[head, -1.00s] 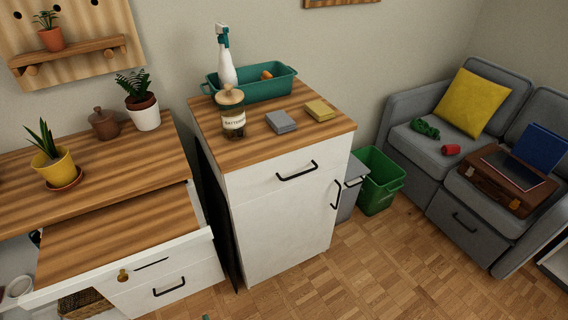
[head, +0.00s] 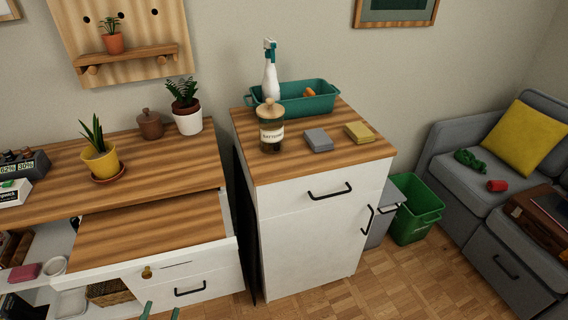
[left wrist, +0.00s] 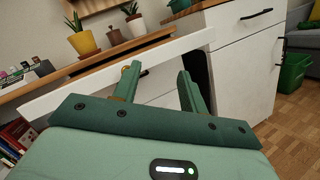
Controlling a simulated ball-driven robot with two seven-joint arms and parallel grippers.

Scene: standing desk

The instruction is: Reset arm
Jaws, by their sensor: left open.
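My left gripper (head: 160,312) shows only its green fingertips at the bottom edge of the head view. In the left wrist view the left gripper (left wrist: 158,85) is open, its two green fingers apart with nothing between them. It is in front of the desk's pulled-out drawer (head: 150,228), whose white front edge (left wrist: 110,72) runs behind the fingers. I cannot tell the gap between them. My right gripper is not in view.
A white cabinet (head: 313,235) stands right of the desk, carrying a battery jar (head: 271,135), a teal tray (head: 318,103), a spray bottle (head: 270,80) and two sponges. A green bin (head: 416,215) and sofa (head: 497,260) stand further right. Parquet floor (head: 400,285) is bare in front.

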